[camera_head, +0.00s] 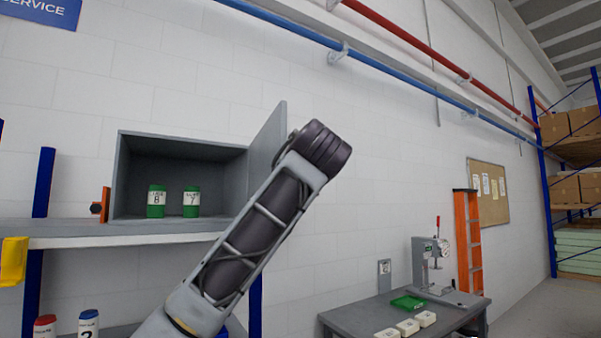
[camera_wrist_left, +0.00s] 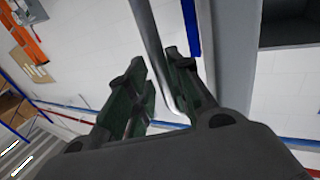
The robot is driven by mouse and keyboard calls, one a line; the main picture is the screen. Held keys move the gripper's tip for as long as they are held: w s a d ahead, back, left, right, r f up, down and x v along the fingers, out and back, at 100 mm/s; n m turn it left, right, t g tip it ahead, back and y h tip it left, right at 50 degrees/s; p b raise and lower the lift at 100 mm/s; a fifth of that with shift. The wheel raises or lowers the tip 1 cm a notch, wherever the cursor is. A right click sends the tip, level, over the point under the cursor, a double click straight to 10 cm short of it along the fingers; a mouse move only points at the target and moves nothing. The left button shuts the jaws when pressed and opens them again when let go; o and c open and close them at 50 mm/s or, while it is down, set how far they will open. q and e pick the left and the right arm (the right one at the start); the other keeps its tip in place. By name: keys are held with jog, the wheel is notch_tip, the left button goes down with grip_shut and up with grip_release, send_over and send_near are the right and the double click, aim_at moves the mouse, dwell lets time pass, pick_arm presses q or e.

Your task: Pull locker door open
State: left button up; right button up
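The grey locker (camera_head: 122,182) stands on a shelf at left in the head view. Its door (camera_head: 267,138) is swung open, sticking out on the right side. In the left wrist view the door (camera_wrist_left: 233,50) shows as a grey panel, with a curved metal handle (camera_wrist_left: 152,38) beside it. My left gripper (camera_wrist_left: 155,62) has its fingers apart, one on each side of the handle. A gap shows between the handle and the left-hand finger; contact with the other finger is unclear. In the head view my arm covers part of the door, and neither gripper shows.
Two green labelled containers (camera_head: 156,202) (camera_head: 191,202) stand inside the locker. The shelf (camera_head: 100,236) runs below it. At right are a grey table (camera_head: 365,316) with a press (camera_head: 431,264), an orange ladder (camera_head: 468,240) and a blue rack (camera_head: 548,210).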

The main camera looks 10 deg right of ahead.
pick_arm(q)
jog(key=shift+w, duration=0.1)
jog(key=s, duration=1.2)
jog(key=shift+d, duration=0.2)
dwell(0.7)
